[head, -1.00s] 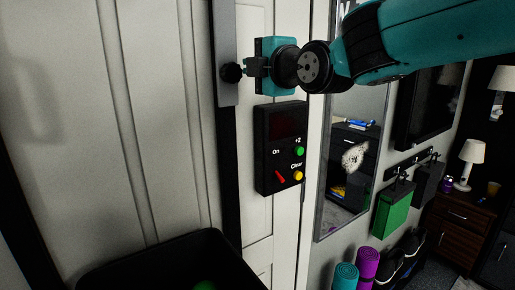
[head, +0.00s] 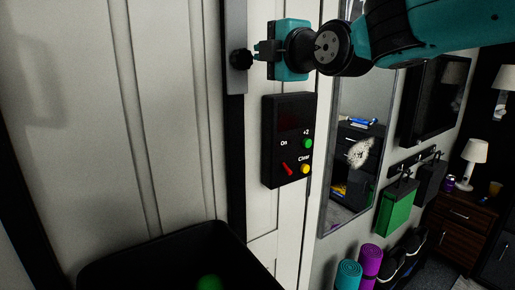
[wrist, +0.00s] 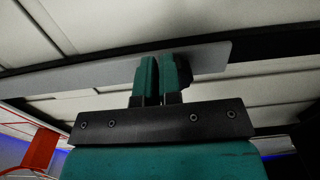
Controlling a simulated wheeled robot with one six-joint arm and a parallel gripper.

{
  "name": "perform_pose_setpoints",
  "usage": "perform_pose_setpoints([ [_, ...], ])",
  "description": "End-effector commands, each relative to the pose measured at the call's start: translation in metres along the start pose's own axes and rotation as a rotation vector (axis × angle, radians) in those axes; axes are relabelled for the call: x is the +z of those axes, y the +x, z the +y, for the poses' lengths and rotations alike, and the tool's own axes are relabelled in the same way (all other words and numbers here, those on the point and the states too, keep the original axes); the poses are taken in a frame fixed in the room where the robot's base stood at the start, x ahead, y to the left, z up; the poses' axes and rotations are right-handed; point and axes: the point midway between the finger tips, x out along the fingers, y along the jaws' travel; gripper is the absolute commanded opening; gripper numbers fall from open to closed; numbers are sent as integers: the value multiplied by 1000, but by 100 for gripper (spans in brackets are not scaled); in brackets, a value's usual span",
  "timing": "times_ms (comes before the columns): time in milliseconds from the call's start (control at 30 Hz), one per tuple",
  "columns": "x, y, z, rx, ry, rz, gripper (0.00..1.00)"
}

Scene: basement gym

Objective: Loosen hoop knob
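The hoop knob (head: 241,59) is a small black lobed knob on a grey upright plate (head: 236,20) by the white wall. My gripper (head: 258,53) comes in from the right, its fingertips right beside the knob. The knob head shows left of the fingers; I cannot tell whether they touch it. In the wrist view my two teal fingers (wrist: 159,78) are close together with only a narrow gap. The grey plate (wrist: 90,75) runs behind them there, and the fingers mostly hide the knob.
A black control box (head: 287,140) with a red lever and green and yellow buttons is mounted just below my gripper. A black bin (head: 150,254) with a green ball stands below left. A mirror (head: 358,150) and a green bag (head: 398,208) are to the right.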

Motion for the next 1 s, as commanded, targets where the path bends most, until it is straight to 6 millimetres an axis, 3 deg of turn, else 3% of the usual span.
perform_pose_setpoints([
  [100, 5, -21, -1, 9, 4, 2, 0],
  [333, 6, -46, 0, 5, 6, 6, 0],
  [733, 4, -48, 3, 0, -11, 9, 0],
  [1000, 0, -52, 11, -2, -316, 11, 0],
])
